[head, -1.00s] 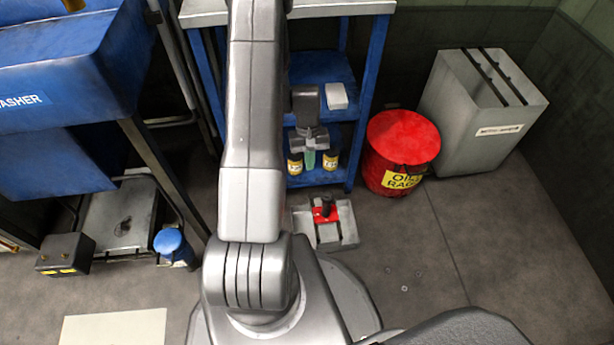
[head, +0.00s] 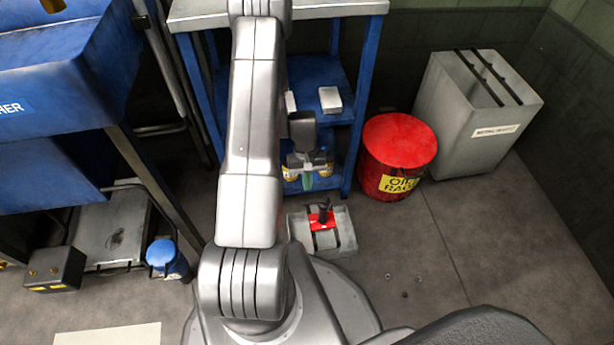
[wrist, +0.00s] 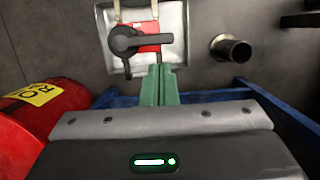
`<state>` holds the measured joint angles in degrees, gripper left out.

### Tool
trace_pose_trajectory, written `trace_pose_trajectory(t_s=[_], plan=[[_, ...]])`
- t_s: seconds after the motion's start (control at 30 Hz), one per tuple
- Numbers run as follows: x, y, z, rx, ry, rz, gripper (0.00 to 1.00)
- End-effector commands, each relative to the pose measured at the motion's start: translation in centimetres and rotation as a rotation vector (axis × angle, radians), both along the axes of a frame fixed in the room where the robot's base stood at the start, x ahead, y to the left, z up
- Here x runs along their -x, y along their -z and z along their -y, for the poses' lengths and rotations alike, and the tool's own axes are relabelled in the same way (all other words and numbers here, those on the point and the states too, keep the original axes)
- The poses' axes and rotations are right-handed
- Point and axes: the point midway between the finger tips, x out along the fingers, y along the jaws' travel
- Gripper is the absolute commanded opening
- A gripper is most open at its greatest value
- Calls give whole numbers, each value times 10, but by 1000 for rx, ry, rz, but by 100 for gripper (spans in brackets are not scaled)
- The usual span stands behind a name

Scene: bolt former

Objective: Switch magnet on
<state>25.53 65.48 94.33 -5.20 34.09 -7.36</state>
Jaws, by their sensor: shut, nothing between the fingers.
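The magnet is a red block (head: 318,221) with a black lever (head: 324,212), on a grey metal tray (head: 347,232) on the floor. In the wrist view the red block (wrist: 148,27) lies partly under the black lever (wrist: 150,39), whose round hub is at the left and whose arm points right. My gripper (head: 308,182) hangs just beyond the magnet, in front of the blue shelf. In the wrist view its green fingers (wrist: 158,68) are together and empty, their tips close below the lever arm. I cannot tell whether they touch it.
A blue shelf unit (head: 352,110) with bottles stands behind my gripper. A red oily-rag bin (head: 398,140) and a grey bin (head: 490,110) stand to the right. A dark cylinder (wrist: 232,48) shows right of the tray in the wrist view. Floor right of the tray is mostly clear.

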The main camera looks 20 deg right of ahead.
Motion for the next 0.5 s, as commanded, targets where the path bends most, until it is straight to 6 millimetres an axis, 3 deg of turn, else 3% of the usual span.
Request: trace_pose_trajectory(t_s=[0.03,0.2,0.5], plan=[[3,13,-1,0,0,-2,0],[8,33,-2,0,1,-1,0],[10,41,-2,0,1,1,0]])
